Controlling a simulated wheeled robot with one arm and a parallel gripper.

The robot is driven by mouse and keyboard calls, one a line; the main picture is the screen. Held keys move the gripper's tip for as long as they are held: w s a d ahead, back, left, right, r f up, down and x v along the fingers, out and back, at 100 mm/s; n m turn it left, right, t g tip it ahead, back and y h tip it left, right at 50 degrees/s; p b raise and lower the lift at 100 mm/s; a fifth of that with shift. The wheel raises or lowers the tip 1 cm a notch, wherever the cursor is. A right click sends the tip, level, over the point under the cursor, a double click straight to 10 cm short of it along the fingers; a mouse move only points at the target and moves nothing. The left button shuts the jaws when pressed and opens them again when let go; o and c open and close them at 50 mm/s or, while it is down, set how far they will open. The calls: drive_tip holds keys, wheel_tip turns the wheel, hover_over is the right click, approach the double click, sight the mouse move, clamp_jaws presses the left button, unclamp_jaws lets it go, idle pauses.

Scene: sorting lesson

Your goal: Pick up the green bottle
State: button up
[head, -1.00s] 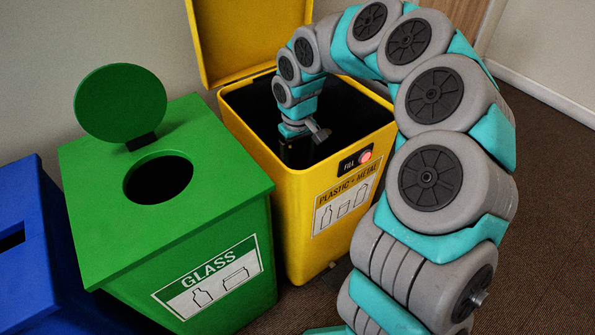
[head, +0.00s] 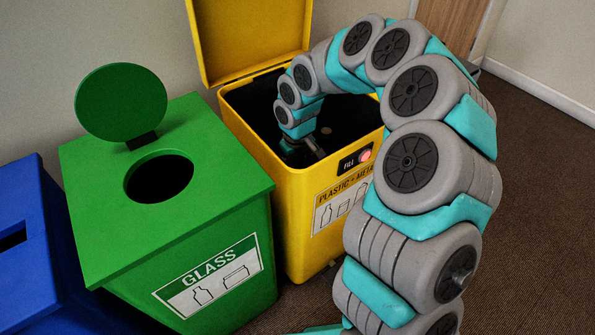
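No green bottle can be made out in the head view. My gripper (head: 303,150) reaches down into the open yellow bin (head: 262,165), which is labelled PLASTIC + METAL. The gripper is just behind the bin's front wall. Its fingertips are partly hidden in the dark interior, so I cannot tell whether they are open or shut or hold anything. The bin's inside is too dark to make out its contents clearly.
A green GLASS bin (head: 225,190) with a round hole and a raised round lid (head: 121,102) stands left of the yellow bin. A blue bin (head: 35,265) with a slot is at the far left. The yellow lid (head: 250,35) stands open. Carpet (head: 540,220) is clear at right.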

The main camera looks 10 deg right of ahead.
drive_tip(key=shift+o, duration=1.3)
